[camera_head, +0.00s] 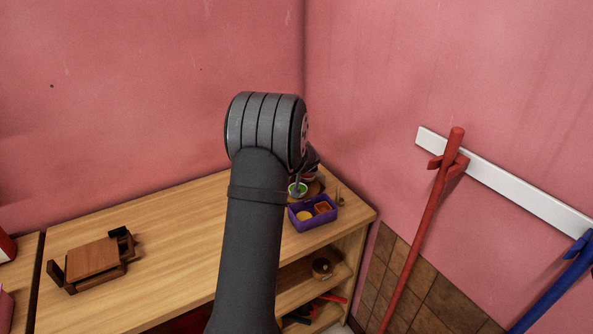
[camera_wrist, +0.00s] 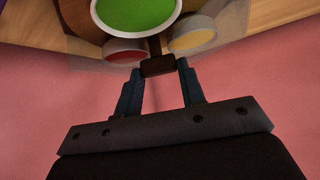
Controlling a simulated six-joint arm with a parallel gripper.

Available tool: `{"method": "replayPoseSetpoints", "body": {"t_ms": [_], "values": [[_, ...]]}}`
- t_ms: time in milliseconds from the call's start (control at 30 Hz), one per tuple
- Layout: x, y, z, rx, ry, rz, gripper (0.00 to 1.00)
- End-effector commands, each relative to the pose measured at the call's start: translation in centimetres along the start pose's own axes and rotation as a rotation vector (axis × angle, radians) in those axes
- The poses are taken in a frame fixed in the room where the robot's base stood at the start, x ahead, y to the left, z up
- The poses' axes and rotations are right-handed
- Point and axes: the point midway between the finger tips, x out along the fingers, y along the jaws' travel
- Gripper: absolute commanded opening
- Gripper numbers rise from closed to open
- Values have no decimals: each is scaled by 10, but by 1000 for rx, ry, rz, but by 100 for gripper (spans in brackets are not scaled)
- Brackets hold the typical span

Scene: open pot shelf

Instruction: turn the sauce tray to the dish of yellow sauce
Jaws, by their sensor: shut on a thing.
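The sauce tray (camera_wrist: 82,22) is brown and carries a green sauce dish (camera_wrist: 138,12), a red sauce dish (camera_wrist: 127,53) and a yellow sauce dish (camera_wrist: 193,40). My gripper (camera_wrist: 158,76) is shut on a dark handle block (camera_wrist: 158,65) at the tray's edge, between the red and yellow dishes. The green dish is cut off by the top of the wrist view. In the head view the green dish (camera_head: 298,189) shows just right of my arm, on the worktop's far right. My arm hides my fingers and much of the tray there.
A small wooden stand (camera_head: 95,264) sits at the left of the worktop (camera_head: 180,230). Pink walls meet behind it. Red (camera_head: 420,240) and blue (camera_head: 555,285) poles hang at right.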

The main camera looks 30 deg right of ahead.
Motion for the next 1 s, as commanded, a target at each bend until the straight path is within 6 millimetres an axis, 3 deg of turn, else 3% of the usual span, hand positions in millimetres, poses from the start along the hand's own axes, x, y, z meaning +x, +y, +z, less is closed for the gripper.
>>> {"method": "replayPoseSetpoints", "body": {"t_ms": [1000], "values": [[0,-2,0,113,0,113,0]]}}
